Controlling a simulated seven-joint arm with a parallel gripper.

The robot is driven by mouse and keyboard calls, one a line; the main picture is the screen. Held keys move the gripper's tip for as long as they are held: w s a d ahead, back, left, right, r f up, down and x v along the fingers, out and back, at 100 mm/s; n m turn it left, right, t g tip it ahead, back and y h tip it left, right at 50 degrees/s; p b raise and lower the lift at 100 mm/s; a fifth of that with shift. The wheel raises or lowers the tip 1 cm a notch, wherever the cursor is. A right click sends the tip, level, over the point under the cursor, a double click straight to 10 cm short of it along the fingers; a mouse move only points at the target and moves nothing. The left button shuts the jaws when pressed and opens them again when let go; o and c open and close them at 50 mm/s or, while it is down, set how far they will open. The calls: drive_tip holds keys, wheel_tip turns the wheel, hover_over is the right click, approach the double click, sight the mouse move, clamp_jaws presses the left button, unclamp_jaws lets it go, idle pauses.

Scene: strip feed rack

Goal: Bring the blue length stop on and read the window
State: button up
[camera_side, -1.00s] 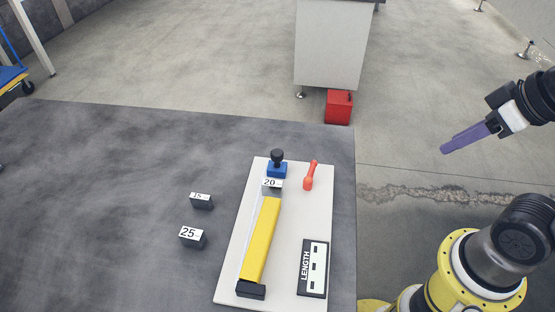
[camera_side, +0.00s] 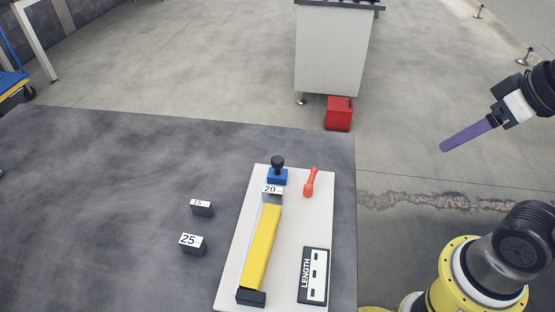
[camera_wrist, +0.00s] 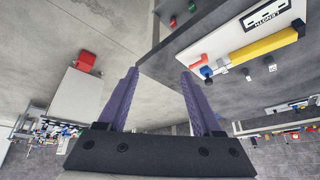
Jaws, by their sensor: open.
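The blue length stop (camera_side: 277,176) with a black knob sits at the far end of a white board (camera_side: 288,245). A block marked 20 (camera_side: 271,190) is right in front of it, in line with a yellow strip (camera_side: 262,242). Whether stop and block touch, I cannot tell. The strip's near end is at a black end block (camera_side: 251,298). The LENGTH panel (camera_side: 313,277) has several small windows, too small to read. My gripper (camera_side: 443,148) is open and empty, in the air well right of the board. In the wrist view its purple fingers (camera_wrist: 161,75) are apart; the stop (camera_wrist: 206,72) shows beyond them.
A red lever (camera_side: 311,182) stands on the board, right of the stop. Loose blocks marked 15 (camera_side: 201,208) and 25 (camera_side: 192,244) sit on the dark table (camera_side: 110,220) left of the board. A red box (camera_side: 339,114) and a pale cabinet (camera_side: 332,55) stand on the floor behind.

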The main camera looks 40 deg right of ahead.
drive_tip(key=w+a+r+m+g, duration=0.1)
drive_tip(key=w+a+r, duration=0.1)
drive_tip(key=w+r, duration=0.65)
drive_tip(key=n+g, duration=0.2)
drive_tip(key=g, duration=0.3)
hover_over(278, 159)
wheel_tip(278, 159, down, 11)
wheel_tip(278, 159, down, 14)
drive_tip(key=shift+r, duration=0.1)
drive_tip(key=shift+c, duration=0.4)
clamp_jaws()
drive_tip(key=shift+a+r, duration=0.1)
